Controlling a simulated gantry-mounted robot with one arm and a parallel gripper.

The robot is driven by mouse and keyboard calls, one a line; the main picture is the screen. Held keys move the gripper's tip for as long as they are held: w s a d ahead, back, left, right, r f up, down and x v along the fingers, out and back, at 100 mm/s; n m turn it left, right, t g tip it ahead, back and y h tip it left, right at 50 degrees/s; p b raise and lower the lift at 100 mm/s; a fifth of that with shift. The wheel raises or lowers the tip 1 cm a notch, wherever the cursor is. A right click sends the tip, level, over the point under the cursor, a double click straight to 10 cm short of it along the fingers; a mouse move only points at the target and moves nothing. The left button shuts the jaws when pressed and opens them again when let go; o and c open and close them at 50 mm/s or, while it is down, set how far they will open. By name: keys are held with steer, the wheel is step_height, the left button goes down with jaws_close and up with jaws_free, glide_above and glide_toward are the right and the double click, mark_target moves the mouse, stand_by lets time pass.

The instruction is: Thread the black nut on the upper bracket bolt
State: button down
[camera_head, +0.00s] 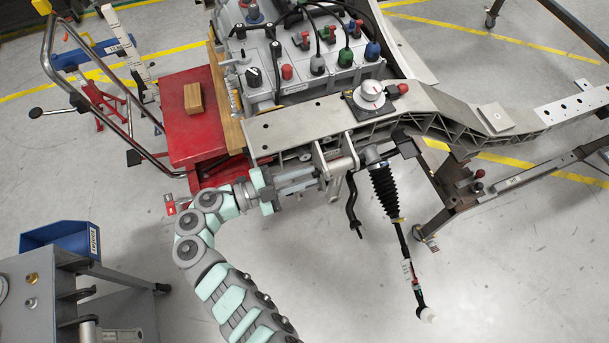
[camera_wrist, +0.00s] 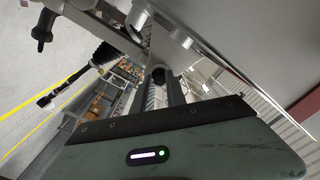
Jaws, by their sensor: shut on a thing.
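My gripper (camera_head: 312,179) reaches in from the left, level with the bracket (camera_head: 334,160) on the side of the chassis rail. In the wrist view its fingers (camera_wrist: 165,88) are close together, shut on a small dark round piece, the black nut (camera_wrist: 158,75). The nut is right in front of the grey bracket plates (camera_wrist: 166,48); I cannot tell whether it touches them or a bolt. The upper bolt is not clearly visible; the fingers and bracket cover that spot. In the head view the nut is too small to make out.
The pale chassis rail (camera_head: 300,122) runs just above my gripper. A steering rod with a black bellows (camera_head: 384,186) hangs to its right, and a black bent bar (camera_head: 353,208) hangs below the bracket. A red cart (camera_head: 185,140) stands left. The floor below is clear.

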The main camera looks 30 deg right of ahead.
steer(key=m+b, duration=0.3)
steer(key=b, duration=0.1)
steer(key=shift+m+b, duration=0.3)
steer(key=c, duration=1.3)
jaws_free()
steer(key=shift+w+a, duration=0.1)
steer(key=shift+a, duration=0.9)
steer(key=shift+r, duration=0.1)
